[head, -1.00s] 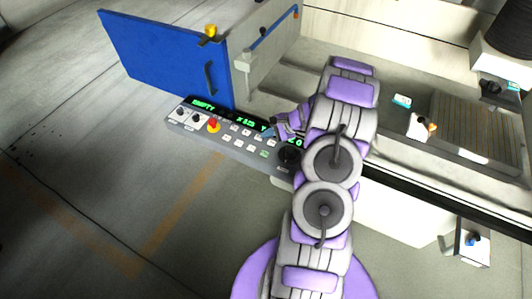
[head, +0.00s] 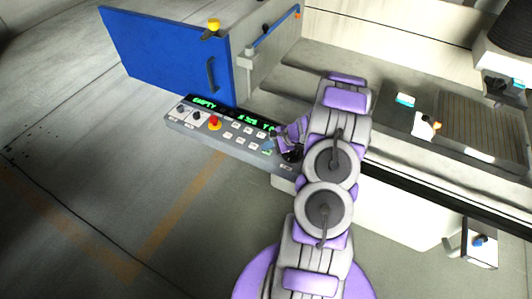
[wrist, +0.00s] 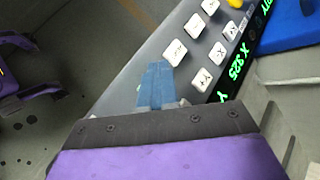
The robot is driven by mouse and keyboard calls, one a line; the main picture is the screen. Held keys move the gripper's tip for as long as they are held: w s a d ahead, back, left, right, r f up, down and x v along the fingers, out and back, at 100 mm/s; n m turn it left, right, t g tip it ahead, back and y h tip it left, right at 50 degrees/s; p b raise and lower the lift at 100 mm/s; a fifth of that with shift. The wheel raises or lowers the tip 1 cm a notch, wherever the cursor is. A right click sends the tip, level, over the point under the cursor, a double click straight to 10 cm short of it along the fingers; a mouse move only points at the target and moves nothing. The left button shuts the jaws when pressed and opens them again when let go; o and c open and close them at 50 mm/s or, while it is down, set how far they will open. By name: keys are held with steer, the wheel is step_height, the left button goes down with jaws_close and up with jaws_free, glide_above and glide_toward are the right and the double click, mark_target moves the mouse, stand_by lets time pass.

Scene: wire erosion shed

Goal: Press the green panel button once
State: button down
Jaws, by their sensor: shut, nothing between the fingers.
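The grey control panel (head: 232,147) with rows of white keys stands left of my arm in the head view; part of it also shows in the wrist view (wrist: 150,62). My gripper (head: 270,147) is over the right part of its keys. In the wrist view its blue fingers (wrist: 157,70) are together and empty, with their tips over the panel beside a white key. The green button is largely hidden by my fingers; a small greenish patch shows beside them. I cannot tell whether the tips touch it.
A red button on a yellow base (head: 214,123) is on the panel's left part. A green-lit display (head: 205,104) runs along its back edge. An open blue door (head: 160,55) stands behind. A work tank with a slatted plate (head: 480,125) is at right. Floor at left is clear.

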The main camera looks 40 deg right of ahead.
steer(key=shift+d+f, duration=0.2)
steer(key=shift+d, duration=0.7)
steer(key=shift+a+r, duration=0.15)
steer(key=shift+a, duration=0.55)
steer(key=shift+d, duration=0.15)
steer(key=shift+d, duration=0.4)
steer(key=shift+a, duration=0.45)
steer(key=shift+d, duration=0.15)
steer(key=shift+d+f, duration=0.25)
steer(key=shift+f, duration=0.2)
